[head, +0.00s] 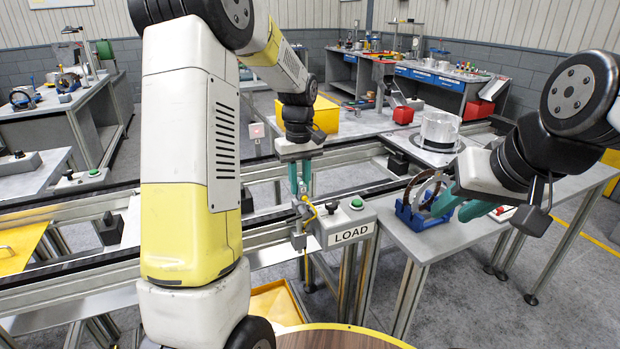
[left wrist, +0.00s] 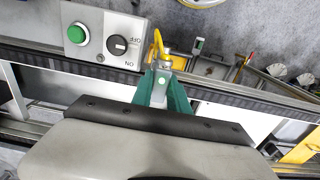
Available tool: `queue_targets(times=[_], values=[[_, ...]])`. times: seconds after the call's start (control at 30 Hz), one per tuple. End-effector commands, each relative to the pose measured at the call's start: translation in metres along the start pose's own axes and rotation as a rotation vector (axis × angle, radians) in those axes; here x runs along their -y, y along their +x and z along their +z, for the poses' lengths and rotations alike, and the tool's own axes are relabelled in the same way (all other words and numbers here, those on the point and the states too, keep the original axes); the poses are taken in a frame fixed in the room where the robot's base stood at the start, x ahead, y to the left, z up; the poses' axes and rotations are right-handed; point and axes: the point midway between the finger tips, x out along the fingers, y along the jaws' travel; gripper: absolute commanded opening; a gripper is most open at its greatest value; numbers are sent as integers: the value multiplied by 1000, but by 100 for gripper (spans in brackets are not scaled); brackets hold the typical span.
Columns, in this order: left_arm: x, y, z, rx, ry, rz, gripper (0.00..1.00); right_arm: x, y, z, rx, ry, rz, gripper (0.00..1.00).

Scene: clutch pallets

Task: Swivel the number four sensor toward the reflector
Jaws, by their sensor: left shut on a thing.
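My left gripper (head: 301,193), with green fingers, points down at the near rail of the conveyor, just left of the LOAD box. It is shut on a small metallic sensor (head: 304,208) with a yellow cable. In the left wrist view the fingers (left wrist: 163,88) close around the sensor's lower part, and its metal top and yellow cable (left wrist: 158,45) show beyond them. A small pale square plate with a red spot (head: 257,131), possibly the reflector, stands on a post across the conveyor. My right gripper (head: 458,207) is open, its fingers apart beside a blue cradle. No sensor number is readable.
The LOAD box (head: 346,224) with a green button and black knob is close right of my left gripper. The blue cradle (head: 418,217) holding rings stands on the right bench. Conveyor rails (head: 80,207) run across the scene.

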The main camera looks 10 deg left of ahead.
Motion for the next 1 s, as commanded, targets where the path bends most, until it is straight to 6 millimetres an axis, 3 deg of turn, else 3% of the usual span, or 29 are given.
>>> queue_targets(times=[0.07, 0.1, 0.2, 0.57, 1.0], values=[[0, -1, 0, -1, 0, 1, 0, 0, 0, 0, 0, 0, 0, 32], [0, -1, 0, -1, 1, 1, 24, 0, 0, 0, 0, 0, 0, 32], [0, -1, 0, -1, 1, 1, 42, 0, 0, 0, 0, 0, 0, 32], [0, -4, 0, -2, 2, 2, 42, 0, 0, 0, 0, 0, 0, 32], [-1, -69, -1, -3, 1, 3, 42, 0, 0, 0, 0, 0, 0, 32]])
